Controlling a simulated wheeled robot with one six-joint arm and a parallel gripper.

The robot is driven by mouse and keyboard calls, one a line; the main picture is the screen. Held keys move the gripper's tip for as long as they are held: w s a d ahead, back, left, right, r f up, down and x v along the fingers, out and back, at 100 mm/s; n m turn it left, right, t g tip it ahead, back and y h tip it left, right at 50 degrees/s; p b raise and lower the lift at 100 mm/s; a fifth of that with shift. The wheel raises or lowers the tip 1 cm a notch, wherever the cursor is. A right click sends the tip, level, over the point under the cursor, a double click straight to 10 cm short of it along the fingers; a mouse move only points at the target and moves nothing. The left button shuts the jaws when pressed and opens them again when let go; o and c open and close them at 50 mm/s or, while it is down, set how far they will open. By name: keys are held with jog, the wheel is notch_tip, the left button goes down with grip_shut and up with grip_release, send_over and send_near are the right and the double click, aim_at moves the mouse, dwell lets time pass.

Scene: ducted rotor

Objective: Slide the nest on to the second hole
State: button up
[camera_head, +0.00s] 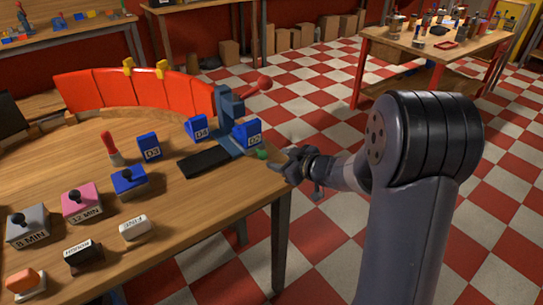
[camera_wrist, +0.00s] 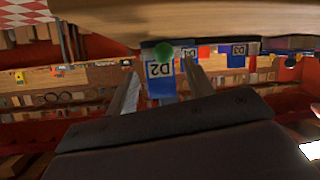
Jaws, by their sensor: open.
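A blue press-like fixture (camera_head: 229,115) with a red ball-ended lever (camera_head: 264,83) stands at the table's right part, with a dark flat base (camera_head: 205,160). A blue block marked D2 (camera_head: 247,135) is at its right, and a green knob (camera_head: 262,154) sits low beside it. Which part is the nest, I cannot tell; no holes are discernible. My gripper (camera_head: 289,163) is at the table edge, just right of the green knob. In the wrist view my gripper (camera_wrist: 160,70) has its fingers apart, with the green knob (camera_wrist: 163,52) and D2 block (camera_wrist: 160,72) seen between them.
Blue blocks D3 (camera_head: 149,147) and D4 (camera_head: 197,127) stand left of the fixture. Several stamp-like blocks, including a pink one (camera_head: 81,203), fill the table's (camera_head: 195,225) front left. A curved red panel (camera_head: 137,90) stands behind. Checkered floor lies right of the table.

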aim_at(264, 156)
jog(key=v, duration=0.4)
jog(key=shift+s+d+r, duration=0.1)
jog(key=shift+s+d, duration=0.05)
jog(key=shift+s, duration=0.05)
jog(key=shift+w, duration=0.1)
jog(key=x, duration=1)
jog(key=shift+w+a+f+b, duration=0.15)
jog(key=shift+a+f+b, duration=0.1)
jog(key=shift+a+b, duration=0.1)
jog(key=shift+a+f+b, duration=0.1)
jog(key=shift+a+b, duration=0.1)
jog(key=shift+b, duration=0.1)
jog(key=shift+s+a, duration=0.25)
jog(key=shift+d+r, duration=0.1)
jog(key=shift+r, duration=0.2)
